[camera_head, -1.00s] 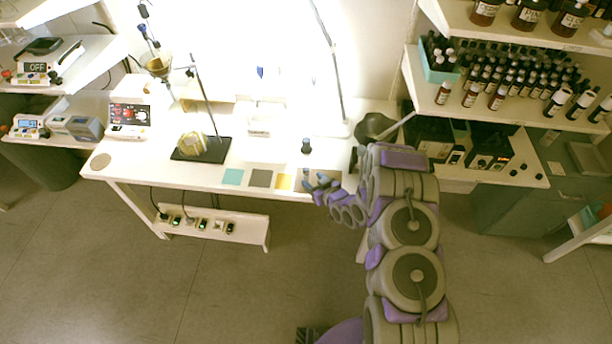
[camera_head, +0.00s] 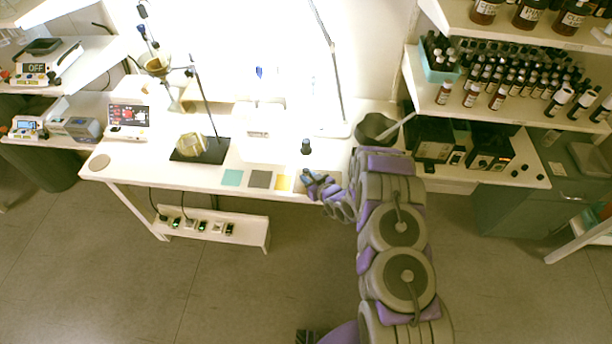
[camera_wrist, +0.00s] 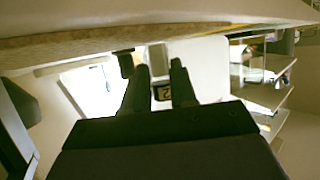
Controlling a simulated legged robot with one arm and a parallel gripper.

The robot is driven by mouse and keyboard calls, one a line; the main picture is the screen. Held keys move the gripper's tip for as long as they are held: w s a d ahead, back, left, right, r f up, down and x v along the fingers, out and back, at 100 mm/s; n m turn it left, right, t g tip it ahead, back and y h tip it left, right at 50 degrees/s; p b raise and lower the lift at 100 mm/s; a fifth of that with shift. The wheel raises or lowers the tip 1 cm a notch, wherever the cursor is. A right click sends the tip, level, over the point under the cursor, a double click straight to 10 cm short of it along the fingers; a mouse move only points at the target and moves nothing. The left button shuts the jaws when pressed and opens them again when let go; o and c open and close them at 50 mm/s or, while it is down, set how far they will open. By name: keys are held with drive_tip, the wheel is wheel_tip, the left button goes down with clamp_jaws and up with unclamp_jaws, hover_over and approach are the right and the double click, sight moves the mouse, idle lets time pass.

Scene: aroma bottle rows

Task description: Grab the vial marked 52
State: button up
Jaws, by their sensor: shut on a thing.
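My gripper (camera_head: 311,180) is at the front edge of the white table, by the coloured squares. In the wrist view its two dark fingers (camera_wrist: 160,72) are shut on a small vial (camera_wrist: 161,92). The vial has a pale upper part and a dark-framed label with a partly readable mark that looks like a 2; I cannot read the full number. The held vial is too small to make out in the head view. A dark-capped bottle (camera_head: 306,147) stands on the table behind my gripper, apart from it.
The white table (camera_head: 130,160) carries a stand on a black base (camera_head: 213,152) and a dark bowl (camera_head: 375,128). Shelves at the right hold several rows of small dark bottles (camera_head: 510,82). Teal, grey and yellow squares (camera_head: 260,179) lie along the front edge. Open floor lies in front.

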drive_tip(key=shift+a, duration=0.2)
clamp_jaws()
